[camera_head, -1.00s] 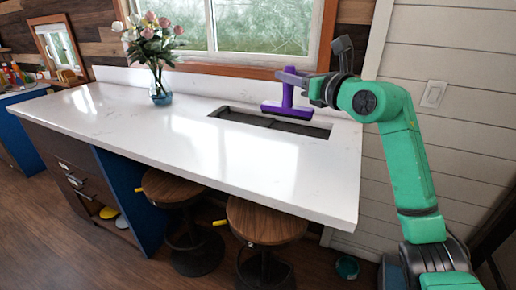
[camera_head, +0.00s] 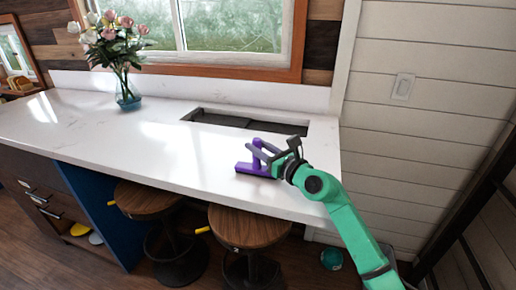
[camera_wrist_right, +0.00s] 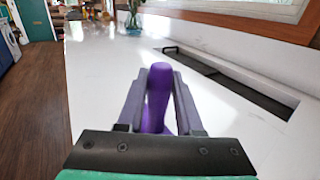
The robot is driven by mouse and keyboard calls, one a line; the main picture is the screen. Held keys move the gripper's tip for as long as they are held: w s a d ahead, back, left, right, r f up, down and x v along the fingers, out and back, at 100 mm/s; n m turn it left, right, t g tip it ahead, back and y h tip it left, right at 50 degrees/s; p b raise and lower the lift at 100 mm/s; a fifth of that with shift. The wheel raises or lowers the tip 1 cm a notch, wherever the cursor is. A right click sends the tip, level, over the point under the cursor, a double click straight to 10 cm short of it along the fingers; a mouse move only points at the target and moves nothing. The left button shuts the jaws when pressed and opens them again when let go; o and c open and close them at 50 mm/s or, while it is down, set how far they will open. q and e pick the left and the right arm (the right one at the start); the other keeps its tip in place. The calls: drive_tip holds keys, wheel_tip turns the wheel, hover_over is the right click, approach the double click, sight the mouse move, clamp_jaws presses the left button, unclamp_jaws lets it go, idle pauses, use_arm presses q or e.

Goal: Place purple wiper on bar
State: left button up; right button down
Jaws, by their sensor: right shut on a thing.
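The purple wiper (camera_head: 256,160) is at the white bar top (camera_head: 160,150), in front of the sink opening, near the right end. Its wide head is low, at or just above the surface; I cannot tell whether it touches. My right gripper (camera_head: 268,152) is shut on the wiper's handle. In the right wrist view the purple handle (camera_wrist_right: 158,98) stands between the two fingers of the right gripper (camera_wrist_right: 160,100), with the white bar top (camera_wrist_right: 105,95) around it. The wiper's head is mostly hidden there. My left gripper is not in view.
A sunken dark sink opening (camera_head: 245,122) lies behind the wiper. A glass vase with flowers (camera_head: 127,92) stands farther left on the bar. Two round wooden stools (camera_head: 248,226) are under the front edge. The bar's middle is clear.

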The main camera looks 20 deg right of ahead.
drive_tip(key=shift+w+a+f, duration=0.1)
drive_tip(key=c, duration=0.7)
unclamp_jaws()
drive_tip(key=shift+c, duration=0.2)
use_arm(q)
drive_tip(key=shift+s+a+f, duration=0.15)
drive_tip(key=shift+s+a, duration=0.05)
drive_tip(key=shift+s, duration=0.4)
use_arm(e)
drive_tip(key=shift+o, duration=0.9)
drive_tip(key=b+v, duration=0.3)
drive_tip(key=v, duration=0.8)
drive_tip(key=shift+f+b, duration=0.15)
drive_tip(key=shift+b, duration=0.15)
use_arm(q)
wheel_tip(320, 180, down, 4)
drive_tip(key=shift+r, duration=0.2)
use_arm(e)
drive_tip(key=shift+s+r, duration=0.3)
drive_tip(key=shift+s, duration=0.25)
